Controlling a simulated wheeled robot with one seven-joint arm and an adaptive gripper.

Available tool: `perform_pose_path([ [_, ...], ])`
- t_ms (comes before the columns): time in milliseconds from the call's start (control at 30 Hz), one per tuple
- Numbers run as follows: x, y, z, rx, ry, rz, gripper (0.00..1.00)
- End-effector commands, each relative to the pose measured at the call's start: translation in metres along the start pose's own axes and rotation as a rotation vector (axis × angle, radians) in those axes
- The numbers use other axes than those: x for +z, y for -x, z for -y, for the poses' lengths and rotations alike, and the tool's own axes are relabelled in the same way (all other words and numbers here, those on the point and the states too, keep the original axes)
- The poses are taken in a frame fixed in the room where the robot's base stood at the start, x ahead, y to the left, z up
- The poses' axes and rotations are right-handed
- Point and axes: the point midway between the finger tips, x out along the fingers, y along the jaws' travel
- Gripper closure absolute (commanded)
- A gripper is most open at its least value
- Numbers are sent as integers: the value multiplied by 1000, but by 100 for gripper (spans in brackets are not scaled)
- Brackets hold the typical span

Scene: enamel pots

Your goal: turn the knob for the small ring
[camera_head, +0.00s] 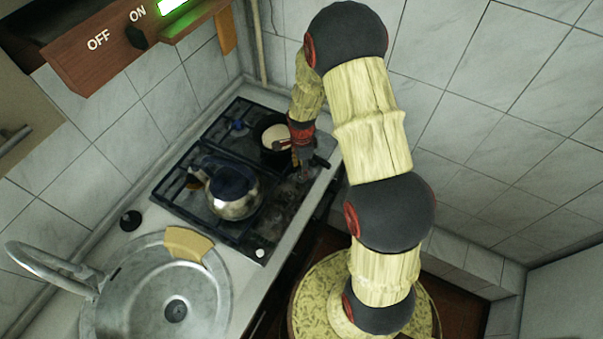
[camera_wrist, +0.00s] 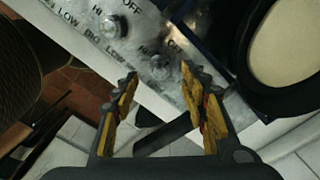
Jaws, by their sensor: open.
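In the wrist view two metal knobs sit on the pale hob panel (camera_wrist: 85,22): a farther knob (camera_wrist: 112,27) and a nearer knob (camera_wrist: 158,68). The panel shows HI, LOW, OFF and BIG markings. I cannot make out a label for the small ring, so I cannot tell which knob belongs to it. My gripper (camera_wrist: 158,76) is open and empty, and the nearer knob appears between its fingertips in the picture. Contact with the knob cannot be seen. In the head view my gripper (camera_head: 300,160) is at the hob's right edge, and the arm partly hides the panel.
A dark pot (camera_wrist: 244,88) with pale contents is close right of my fingers; it also shows in the head view (camera_head: 263,126). A steel kettle (camera_head: 235,206) stands on the hob.

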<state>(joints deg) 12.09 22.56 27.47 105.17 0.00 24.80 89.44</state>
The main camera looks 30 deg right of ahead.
Motion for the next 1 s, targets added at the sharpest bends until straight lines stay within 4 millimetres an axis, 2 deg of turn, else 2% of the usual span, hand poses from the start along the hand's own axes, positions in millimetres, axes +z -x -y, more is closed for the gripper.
perform_pose_path([
  [100,0,-18,0,2,1,0,56],
  [233,0,-31,-1,2,1,0,56],
  [600,0,-37,0,0,1,0,56],
  [1000,0,-37,0,0,1,0,78],
])
